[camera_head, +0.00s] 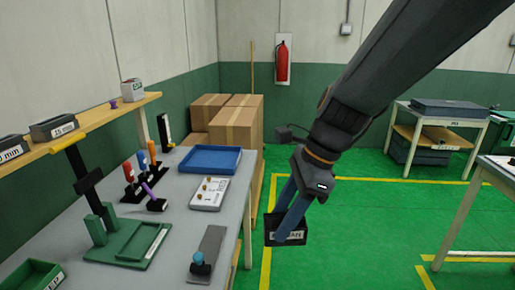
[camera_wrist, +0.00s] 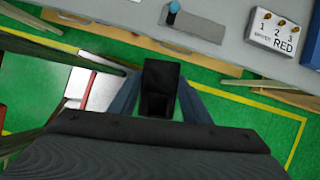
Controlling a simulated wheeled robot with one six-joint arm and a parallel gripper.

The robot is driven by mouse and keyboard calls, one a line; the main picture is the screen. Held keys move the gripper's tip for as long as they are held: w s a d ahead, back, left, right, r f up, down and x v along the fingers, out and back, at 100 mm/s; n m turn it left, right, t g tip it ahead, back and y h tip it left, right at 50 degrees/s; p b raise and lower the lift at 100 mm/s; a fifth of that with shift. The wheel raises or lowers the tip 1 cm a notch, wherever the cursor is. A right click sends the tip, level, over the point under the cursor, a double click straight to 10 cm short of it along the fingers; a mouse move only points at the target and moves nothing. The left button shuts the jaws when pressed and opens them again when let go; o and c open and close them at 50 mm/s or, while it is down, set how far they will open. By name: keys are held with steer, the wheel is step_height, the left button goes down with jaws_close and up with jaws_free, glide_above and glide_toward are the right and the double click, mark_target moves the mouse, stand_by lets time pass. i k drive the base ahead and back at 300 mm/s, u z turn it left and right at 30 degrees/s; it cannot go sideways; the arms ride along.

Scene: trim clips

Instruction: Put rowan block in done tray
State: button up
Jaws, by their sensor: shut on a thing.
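The rowan block (camera_head: 297,236) is black, with a pale label of which only the end, "AN", reads clearly. My gripper (camera_head: 283,222) is shut on it and holds it in the air over the green floor, right of the grey workbench. In the wrist view the dark block (camera_wrist: 160,80) sits between my blue-grey fingers. A blue tray (camera_head: 228,172) lies on the far part of the bench and looks empty. A green tray (camera_head: 30,279) with a partly readable label stands at the bottom left. I cannot tell from a label which tray is the done tray.
On the bench (camera_head: 220,222) are a white block with brass studs (camera_head: 210,194), a grey plate with a blue knob (camera_head: 208,252), a green fixture (camera_head: 128,244) and several coloured-handled tools. A shelf (camera_head: 92,118) overhangs the left side. Cardboard boxes (camera_head: 238,125) stand behind.

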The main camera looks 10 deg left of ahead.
mark_target(219, 160)
steer(key=z, duration=0.15)
steer(key=i, duration=1.45)
steer(key=u, duration=0.7)
steer(key=i, duration=1.15)
steer(key=u, duration=1.25)
steer(key=i, duration=0.4)
steer(key=u, duration=0.25)
